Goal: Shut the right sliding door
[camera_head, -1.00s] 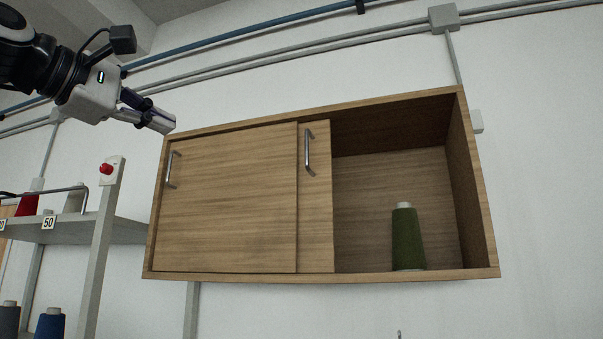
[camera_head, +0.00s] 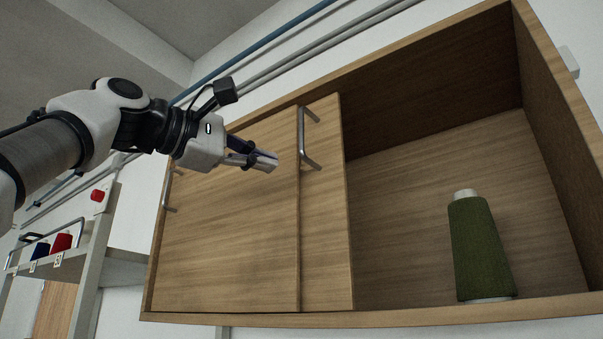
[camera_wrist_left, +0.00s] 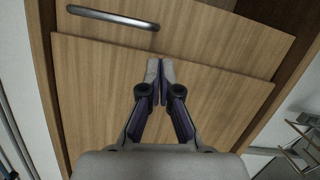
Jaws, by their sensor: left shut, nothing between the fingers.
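The right sliding door (camera_head: 328,215) shows as a narrow wooden strip beside the left door (camera_head: 225,240), with the rest apparently behind it. Its upright metal handle (camera_head: 308,140) is near the strip's top; it also shows in the left wrist view (camera_wrist_left: 112,17). The cabinet's right part is open. My left gripper (camera_head: 272,161) is shut and empty, in front of the left door, just left of the handle and apart from it. In the left wrist view its fingertips (camera_wrist_left: 160,72) appear near the left door's edge; I cannot tell if they touch it. My right gripper is not in view.
A green thread cone (camera_head: 480,245) stands inside the open right part, near the cabinet's front ledge (camera_head: 430,314). The left door's handle (camera_head: 168,192) is at its far left. A shelf (camera_head: 120,263) with thread cones stands at the left. Pipes run above the cabinet.

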